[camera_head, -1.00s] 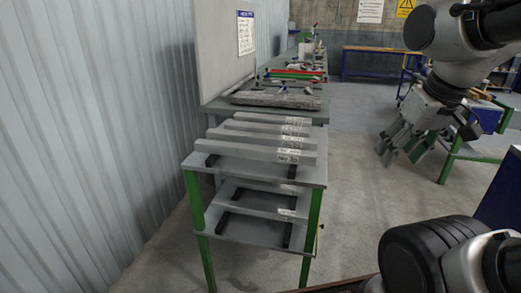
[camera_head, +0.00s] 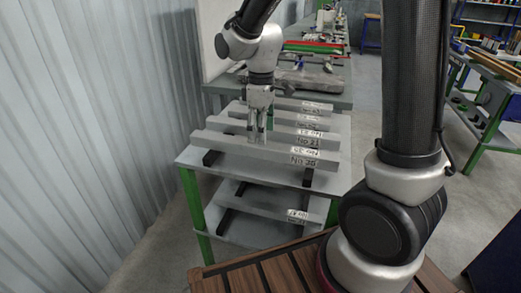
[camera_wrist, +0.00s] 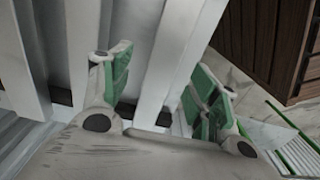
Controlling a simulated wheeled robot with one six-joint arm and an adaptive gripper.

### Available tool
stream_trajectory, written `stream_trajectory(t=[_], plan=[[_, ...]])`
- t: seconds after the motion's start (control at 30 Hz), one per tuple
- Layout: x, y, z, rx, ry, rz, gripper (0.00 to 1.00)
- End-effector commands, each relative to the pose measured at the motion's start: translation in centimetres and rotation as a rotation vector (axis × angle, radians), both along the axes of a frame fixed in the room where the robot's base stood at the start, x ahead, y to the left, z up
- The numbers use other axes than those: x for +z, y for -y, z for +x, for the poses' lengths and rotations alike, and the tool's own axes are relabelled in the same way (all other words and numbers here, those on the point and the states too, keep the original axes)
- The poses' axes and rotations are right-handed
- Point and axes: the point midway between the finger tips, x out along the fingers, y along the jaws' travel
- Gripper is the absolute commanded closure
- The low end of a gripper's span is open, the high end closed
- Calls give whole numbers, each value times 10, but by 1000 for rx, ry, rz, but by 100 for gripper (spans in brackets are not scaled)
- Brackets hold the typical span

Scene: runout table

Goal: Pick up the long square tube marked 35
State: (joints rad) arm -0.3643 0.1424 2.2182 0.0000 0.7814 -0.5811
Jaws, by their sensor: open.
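The front long grey square tube (camera_head: 215,143) lies across the top of the rack, with a marking near its right end that looks like 35. My gripper (camera_head: 258,138) points down at this tube, left of its middle. In the wrist view the open gripper (camera_wrist: 160,88) has its two green-padded fingers on either side of the front tube (camera_wrist: 172,55). Nothing is gripped. I cannot tell whether the fingertips are beside the tube or still just above it.
Several similar marked tubes (camera_head: 225,124) lie parallel behind the front one, with narrow gaps. The green-legged rack (camera_head: 192,200) has a lower shelf holding another tube (camera_head: 265,206). A corrugated wall (camera_head: 90,130) stands at left. A cluttered bench stands behind.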

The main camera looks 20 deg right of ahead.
Motion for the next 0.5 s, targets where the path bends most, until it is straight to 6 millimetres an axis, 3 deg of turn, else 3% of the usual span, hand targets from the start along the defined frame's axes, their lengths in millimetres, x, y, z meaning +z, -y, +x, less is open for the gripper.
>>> stream_trajectory(t=[0.3,0.5], plan=[[-46,-3,-3,-2,-2,-1,39],[-50,-3,-3,-3,0,0,39]])
